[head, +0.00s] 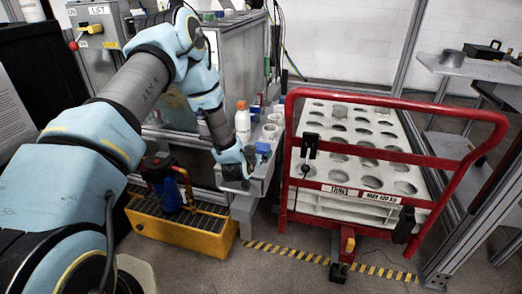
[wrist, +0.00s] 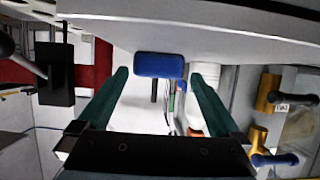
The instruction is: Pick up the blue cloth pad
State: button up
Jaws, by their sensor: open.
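The blue cloth pad (wrist: 158,65) shows in the wrist view as a small rounded blue block against the edge of a pale surface. In the head view a blue patch (head: 263,148) lies on the grey shelf, just beyond the end of my arm. My gripper (wrist: 159,76) is open, with its two green fingers apart. In the wrist view the pad appears in the gap between the fingertips, with space on both sides. I see no contact, and I cannot tell how far the pad lies ahead of the fingertips.
A white bottle (head: 242,121) and several small containers stand on the grey shelf (head: 262,178). A red-framed cart (head: 290,140) with a white holed rack (head: 372,128) stands close on the right. A yellow grated bin (head: 205,243) is below.

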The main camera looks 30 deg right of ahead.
aim_at(260, 148)
jog(key=shift+r+p+x, duration=0.1)
jog(key=shift+p+x, duration=0.15)
jog(key=shift+x, duration=0.9)
jog(key=shift+r+p+x, duration=0.15)
jog(key=shift+p+x, duration=0.1)
jog(key=shift+x, duration=0.95)
jog(key=shift+d, duration=0.2)
jog(key=shift+c, duration=0.3)
jog(key=c, duration=1.1)
jog(key=shift+r, duration=0.15)
